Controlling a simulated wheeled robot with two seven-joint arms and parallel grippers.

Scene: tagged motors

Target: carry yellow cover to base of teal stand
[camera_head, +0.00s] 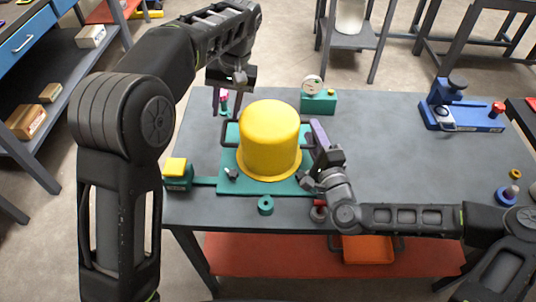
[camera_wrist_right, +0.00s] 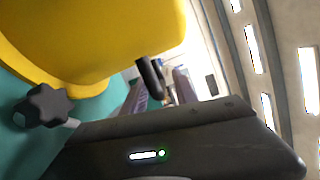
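The yellow cover (camera_head: 269,138), a domed cylinder with a flared rim, stands upright on the teal base plate of the stand (camera_head: 232,184). It also fills the upper left of the right wrist view (camera_wrist_right: 100,35). A dark handle (camera_head: 226,134) shows at its left side, and another shows in the right wrist view (camera_wrist_right: 150,77). My left gripper (camera_head: 226,104) is above and behind the cover's left side, fingers apart. My right gripper (camera_head: 312,148) is close beside the cover's right side; its fingers (camera_wrist_right: 158,92) are spread near the dark handle. Whether they touch it is hidden.
A teal block with a yellow top (camera_head: 176,170) adjoins the plate at left. A teal ring (camera_head: 265,205) lies in front. A gauge on a teal block (camera_head: 317,96) stands behind, and a blue fixture (camera_head: 458,110) at right. The table's middle right is clear.

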